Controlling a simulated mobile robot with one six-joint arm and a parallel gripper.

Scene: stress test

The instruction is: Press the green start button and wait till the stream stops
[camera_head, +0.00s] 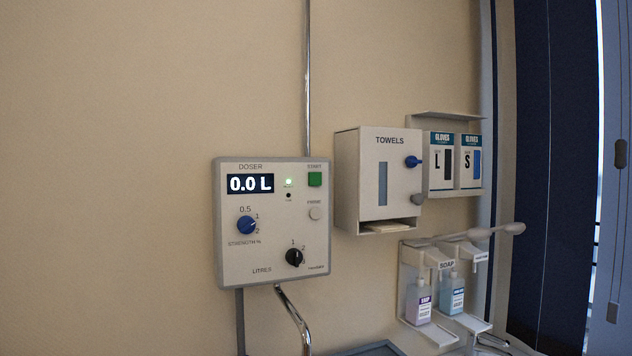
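The doser (232,262) is a pale box with a grey edge on the beige wall, left of centre. Its green start button (315,180) is at the upper right of the panel, under the word START. The dark display (250,184) reads 0.0 L. A blue strength knob (246,225) and a black litres knob (294,258) sit lower. A bent metal spout (292,314) comes out below the box; no stream shows on its visible part. My gripper is not in view.
A towel dispenser (349,195) hangs just right of the doser. Glove boxes (455,160) and soap bottles (437,299) on a wall holder are further right. A grey rim (370,349) shows at the bottom edge. The wall left of the doser is bare.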

